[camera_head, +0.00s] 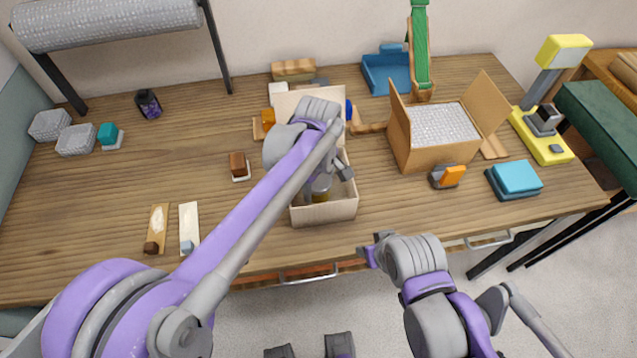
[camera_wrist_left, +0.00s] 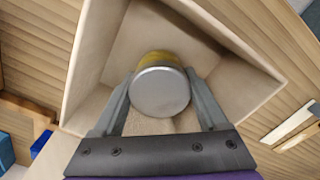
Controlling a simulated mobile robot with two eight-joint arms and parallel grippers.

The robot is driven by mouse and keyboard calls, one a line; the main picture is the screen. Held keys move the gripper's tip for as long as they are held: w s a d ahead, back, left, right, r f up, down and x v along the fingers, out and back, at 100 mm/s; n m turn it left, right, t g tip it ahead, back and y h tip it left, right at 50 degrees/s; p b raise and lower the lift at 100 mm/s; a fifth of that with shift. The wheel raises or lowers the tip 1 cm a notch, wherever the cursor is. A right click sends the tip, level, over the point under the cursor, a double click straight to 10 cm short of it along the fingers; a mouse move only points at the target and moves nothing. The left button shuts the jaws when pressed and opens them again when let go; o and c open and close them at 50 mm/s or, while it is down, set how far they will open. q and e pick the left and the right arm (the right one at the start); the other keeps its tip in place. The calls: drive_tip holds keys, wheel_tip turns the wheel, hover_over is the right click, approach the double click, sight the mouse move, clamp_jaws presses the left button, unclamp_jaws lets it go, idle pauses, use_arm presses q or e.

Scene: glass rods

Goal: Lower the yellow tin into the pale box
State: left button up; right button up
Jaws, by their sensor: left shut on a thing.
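The yellow tin (camera_wrist_left: 160,88) has a grey metal lid and a yellow side. It is upright between the fingers of my left gripper (camera_wrist_left: 160,98), which is shut on it. In the head view the tin (camera_head: 321,187) is within the walls of the pale box (camera_head: 325,213), partly hidden by my left gripper (camera_head: 325,180). The pale box (camera_wrist_left: 230,35) surrounds the tin in the wrist view. I cannot tell whether the tin touches the box floor. My right gripper (camera_head: 371,249) is in front of the table edge, away from the box; its opening is unclear.
A brown carton (camera_head: 428,155) with raised flaps stands right of the pale box. A small brown block (camera_head: 238,165) lies to its left. A blue bin (camera_head: 385,72) and a yellow lamp (camera_head: 540,135) stand farther off. The table's left middle is largely clear.

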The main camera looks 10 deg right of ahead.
use_arm(q)
drive_tip(key=shift+f+b, duration=0.45)
drive_tip(key=shift+f, duration=0.35)
idle(0.4)
drive_tip(key=o, duration=1.4)
wheel_tip(320, 180, up, 11)
drive_tip(key=shift+f+p, duration=0.1)
drive_tip(key=shift+p, duration=0.3)
